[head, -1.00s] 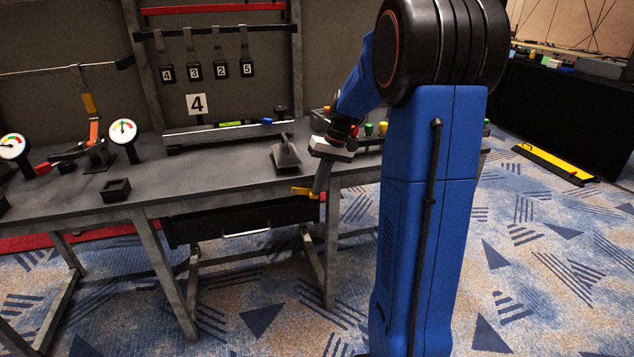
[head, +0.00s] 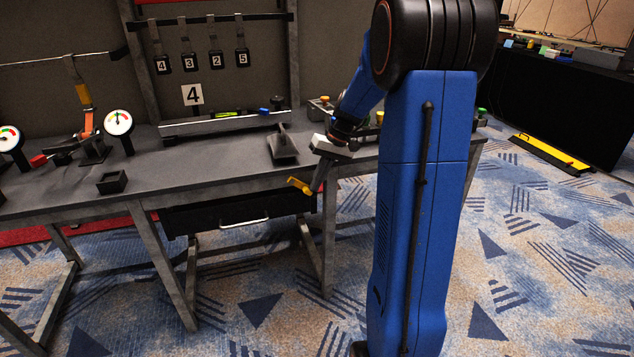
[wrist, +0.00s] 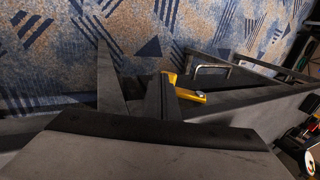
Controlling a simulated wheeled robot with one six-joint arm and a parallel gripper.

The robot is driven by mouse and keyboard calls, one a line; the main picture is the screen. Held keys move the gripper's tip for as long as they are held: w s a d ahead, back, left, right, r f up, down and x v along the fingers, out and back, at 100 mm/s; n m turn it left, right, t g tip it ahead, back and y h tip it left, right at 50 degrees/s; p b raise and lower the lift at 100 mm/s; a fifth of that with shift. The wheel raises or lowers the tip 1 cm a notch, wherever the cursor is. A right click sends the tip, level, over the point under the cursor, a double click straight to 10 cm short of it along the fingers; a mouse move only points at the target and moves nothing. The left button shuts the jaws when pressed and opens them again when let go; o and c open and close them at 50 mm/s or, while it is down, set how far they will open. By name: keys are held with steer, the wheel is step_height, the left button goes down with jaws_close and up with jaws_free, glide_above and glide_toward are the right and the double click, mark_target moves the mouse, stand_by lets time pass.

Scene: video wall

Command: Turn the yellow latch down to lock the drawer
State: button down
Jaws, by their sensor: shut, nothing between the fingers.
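The yellow latch (head: 300,186) is at the table's front edge, by the upper right corner of the black drawer (head: 215,217). In the head view it slants, its left end higher than its right. My gripper (head: 318,184) is shut and empty, pointing down right beside the latch's right end. In the wrist view the shut fingers (wrist: 161,92) cross in front of the yellow latch (wrist: 193,97) and hide part of it; I cannot tell whether they touch. The drawer's pale handle (head: 245,223) is visible; the drawer looks pushed in under the table.
The grey table (head: 210,176) carries a small black box (head: 112,182), a grey block with a slanted plate (head: 283,148), a long rail (head: 225,122) and dial gauges (head: 118,123). Table legs frame the drawer. The carpet in front is clear.

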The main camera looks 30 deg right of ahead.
steer(key=shift+r, duration=0.15)
steer(key=shift+r, duration=0.7)
steer(key=shift+r, duration=0.1)
steer(key=s+d+r, duration=0.2)
steer(key=d+r, duration=0.6)
steer(key=r, duration=0.2)
steer(key=shift+s+d+r, duration=0.2)
steer(key=shift+d+r, duration=0.1)
stand_by(0.4)
